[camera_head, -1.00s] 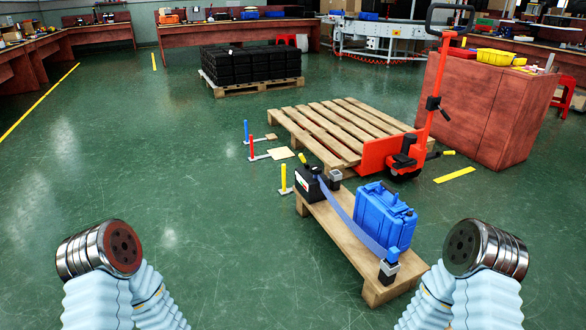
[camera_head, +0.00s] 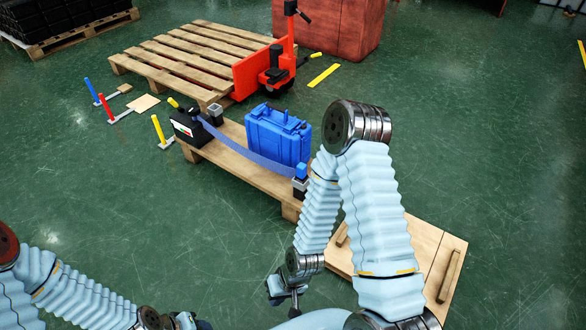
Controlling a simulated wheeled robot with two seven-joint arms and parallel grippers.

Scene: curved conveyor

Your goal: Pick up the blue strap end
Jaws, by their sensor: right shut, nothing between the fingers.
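A blue strap (camera_head: 242,152) runs from a black device (camera_head: 190,127) at the left of a low wooden bench (camera_head: 232,175) to the bench's right end. Its blue strap end (camera_head: 301,170) sits on a small grey and black post (camera_head: 299,187). A blue case (camera_head: 277,135) stands on the bench behind the strap. My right gripper (camera_head: 284,294) is shut and empty, below the strap end in the picture and apart from it. My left gripper (camera_head: 186,321) is at the bottom edge, partly cut off, and its jaws cannot be made out.
A wooden panel with handles (camera_head: 432,248) lies at the lower right, partly behind my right arm. Behind the bench are a wooden pallet (camera_head: 190,56) and a red pallet jack (camera_head: 270,72). Blue, red and yellow posts (camera_head: 158,130) stand left.

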